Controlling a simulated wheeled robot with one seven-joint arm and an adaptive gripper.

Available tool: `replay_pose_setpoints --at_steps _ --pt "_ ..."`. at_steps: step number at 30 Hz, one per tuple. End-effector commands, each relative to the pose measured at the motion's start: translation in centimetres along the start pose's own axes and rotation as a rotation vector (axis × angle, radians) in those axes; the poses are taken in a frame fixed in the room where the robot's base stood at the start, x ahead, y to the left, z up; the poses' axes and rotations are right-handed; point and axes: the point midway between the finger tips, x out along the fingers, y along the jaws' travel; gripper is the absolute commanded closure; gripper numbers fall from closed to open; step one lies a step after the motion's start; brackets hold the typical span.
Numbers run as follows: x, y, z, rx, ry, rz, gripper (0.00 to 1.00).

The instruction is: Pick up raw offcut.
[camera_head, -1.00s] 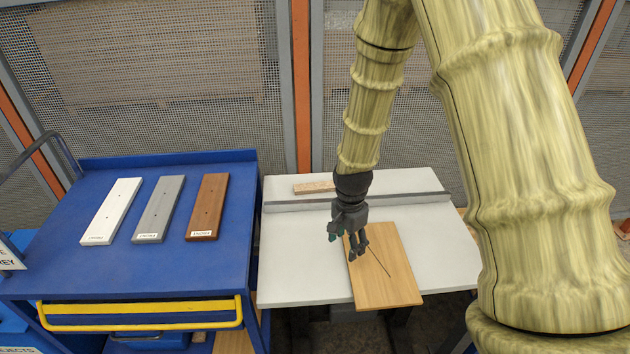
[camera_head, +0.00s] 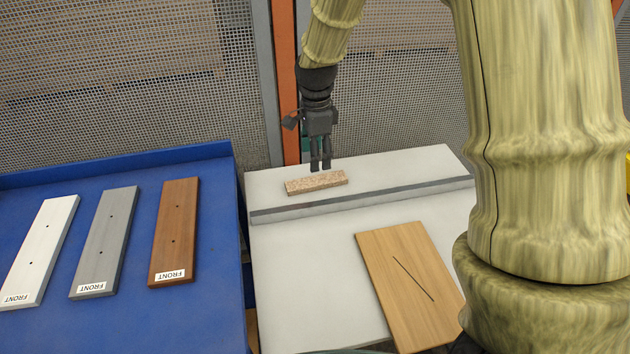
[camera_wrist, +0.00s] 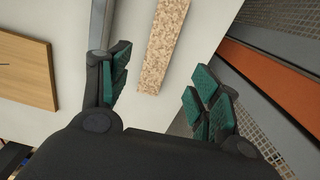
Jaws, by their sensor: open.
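The raw offcut (camera_head: 316,183) is a short speckled tan block lying flat on the white table, behind the grey fence strip. In the wrist view the raw offcut (camera_wrist: 162,45) lies ahead of and between my open fingers, nearer the left one. My gripper (camera_head: 320,166) points down above the far part of the table, close to the offcut's back edge in the head view. My gripper (camera_wrist: 160,95) is open and empty, with green pads on both fingers. Its exact height above the offcut cannot be told.
The grey fence strip (camera_head: 360,198) crosses the white table (camera_head: 300,270). A wooden board (camera_head: 385,265) with a dark line lies in front of it. White, grey and brown boards lie on the blue bench (camera_head: 215,220) at left. A mesh fence (camera_head: 400,100) stands close behind.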

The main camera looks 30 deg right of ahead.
Motion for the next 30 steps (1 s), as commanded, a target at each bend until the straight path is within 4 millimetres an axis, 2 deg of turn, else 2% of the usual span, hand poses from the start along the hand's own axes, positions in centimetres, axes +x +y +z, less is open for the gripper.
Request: replay_pose_setpoints --at_steps 3,11,18,24,30 --pt "1.9 0.0 0.1 -0.003 -0.001 0.003 0.38" --pt "4.0 0.0 0.1 -0.005 0.0 0.002 0.38" --pt "7.2 0.1 -0.1 -0.005 0.0 0.003 0.38" --pt "8.3 0.1 -0.1 -0.005 0.001 0.0 0.38" --pt "8.4 0.1 -0.1 -0.004 0.001 0.0 0.38"
